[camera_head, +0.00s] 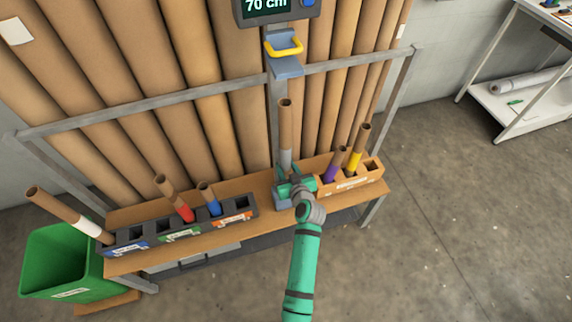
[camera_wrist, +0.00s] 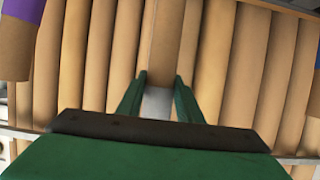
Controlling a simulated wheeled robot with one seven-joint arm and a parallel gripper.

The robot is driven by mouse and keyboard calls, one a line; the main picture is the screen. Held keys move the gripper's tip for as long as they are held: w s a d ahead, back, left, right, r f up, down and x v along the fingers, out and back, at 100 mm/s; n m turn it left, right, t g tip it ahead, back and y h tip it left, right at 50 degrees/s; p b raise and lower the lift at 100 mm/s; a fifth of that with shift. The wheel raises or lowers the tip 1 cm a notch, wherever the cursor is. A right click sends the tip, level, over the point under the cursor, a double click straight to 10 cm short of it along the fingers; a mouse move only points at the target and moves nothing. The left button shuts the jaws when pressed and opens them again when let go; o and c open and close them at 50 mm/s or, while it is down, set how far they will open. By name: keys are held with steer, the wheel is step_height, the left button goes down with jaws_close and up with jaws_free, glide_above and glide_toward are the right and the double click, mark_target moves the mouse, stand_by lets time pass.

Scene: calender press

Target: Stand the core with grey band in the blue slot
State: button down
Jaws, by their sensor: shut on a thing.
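The brown core with a grey band (camera_head: 286,125) stands upright in the head view, below the display. My gripper (camera_head: 289,186) is shut on it low down, around the grey band. The wrist view shows the core (camera_wrist: 166,50) and its grey band (camera_wrist: 157,103) between the fingers (camera_wrist: 157,95). My gripper hides the core's foot, so I cannot tell whether it touches the grey base (camera_head: 281,201). The blue-labelled section (camera_head: 124,248) is at the left end of the dark rack. A white-banded core (camera_head: 70,216) leans at its left end; dark openings show beside it.
Red-banded (camera_head: 176,199) and blue-banded (camera_head: 209,199) cores lean in the green- and orange-labelled rack sections. An orange box (camera_head: 352,184) at right holds purple- and yellow-banded cores. A green bin (camera_head: 62,262) stands left. The display (camera_head: 268,8) and yellow-handled bracket (camera_head: 284,47) are above the held core.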

mark_target(287, 176)
steer(key=shift+f, duration=2.2)
steer(key=shift+w+d+f, duration=0.1)
steer(key=shift+f, duration=2.15)
steer(key=c, duration=1.2)
jaws_free()
steer(key=shift+f, duration=0.1)
